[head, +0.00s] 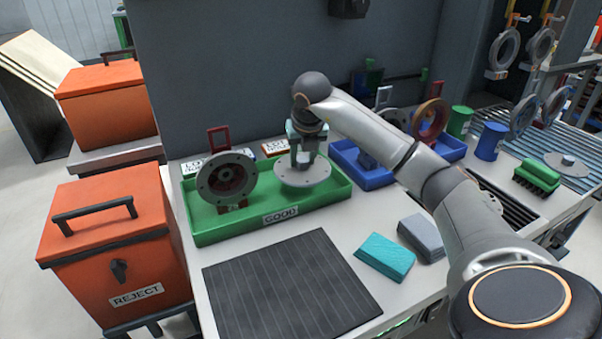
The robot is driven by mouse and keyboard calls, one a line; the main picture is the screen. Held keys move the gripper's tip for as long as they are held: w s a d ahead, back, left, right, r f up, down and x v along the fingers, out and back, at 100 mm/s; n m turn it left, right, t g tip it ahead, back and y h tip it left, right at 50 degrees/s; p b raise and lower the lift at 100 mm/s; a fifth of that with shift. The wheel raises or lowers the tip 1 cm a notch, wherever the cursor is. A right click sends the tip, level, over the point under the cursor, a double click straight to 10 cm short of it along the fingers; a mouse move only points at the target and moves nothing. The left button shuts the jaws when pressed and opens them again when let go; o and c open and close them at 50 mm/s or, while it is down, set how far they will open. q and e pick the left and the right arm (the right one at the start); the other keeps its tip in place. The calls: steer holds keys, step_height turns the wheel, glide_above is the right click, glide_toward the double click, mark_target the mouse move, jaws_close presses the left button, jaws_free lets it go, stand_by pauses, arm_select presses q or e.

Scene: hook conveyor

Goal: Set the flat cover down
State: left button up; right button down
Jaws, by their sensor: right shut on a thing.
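The flat cover (302,179), a grey round plate, is level in the right half of the green GOOD tray (245,226). My right gripper (303,160) reaches down from above and is shut on the middle of the cover, hiding that part. I cannot tell whether the cover rests on the tray floor or hangs just above it. A grey ring-shaped flange part (226,180) stands upright on a red stand in the left half of the tray, beside the cover. My left gripper is out of view.
A blue tray (370,178) with parts stands right of the green tray. A dark ribbed mat (290,286), a teal block (385,258) and a grey block (422,237) lie in front. The orange REJECT bin (108,245) stands left. Another grey disc (567,164) lies far right.

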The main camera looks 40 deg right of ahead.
mark_target(303, 156)
steer(key=f, duration=0.1)
steer(key=w+d+f, duration=0.2)
steer(key=shift+w+f, duration=0.2)
steer(key=shift+f, duration=1.4)
steer(key=shift+b, duration=0.3)
steer(key=shift+f, duration=0.2)
steer(key=shift+c, duration=2.3)
jaws_free()
steer(key=shift+s+a, duration=0.1)
steer(key=shift+r, duration=0.35)
steer(key=p+v, duration=0.1)
steer(key=v, duration=1)
steer(key=shift+s+a+r, duration=0.1)
steer(key=shift+s+r, duration=0.1)
steer(key=shift+r, duration=0.05)
